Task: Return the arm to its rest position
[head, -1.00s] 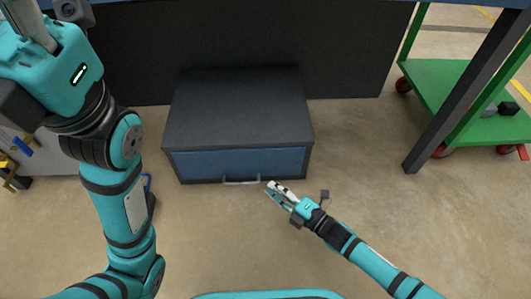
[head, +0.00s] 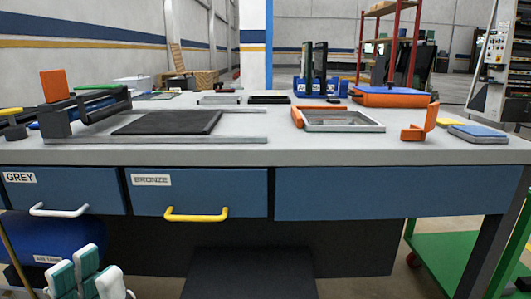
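My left gripper (head: 87,272) shows at the bottom left of the head view, in front of the bench's lower left side. Its white and teal finger parts point up, cut off by the lower picture edge. I see nothing held between them, but their overlap hides how far apart they are. My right gripper and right arm are out of view.
A workbench (head: 345,155) spans the view. It has a GREY drawer (head: 62,191) with a white handle and a BRONZE drawer (head: 197,191) with a yellow handle, both shut. A dark box (head: 250,272) stands below. A green cart (head: 455,260) is at right.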

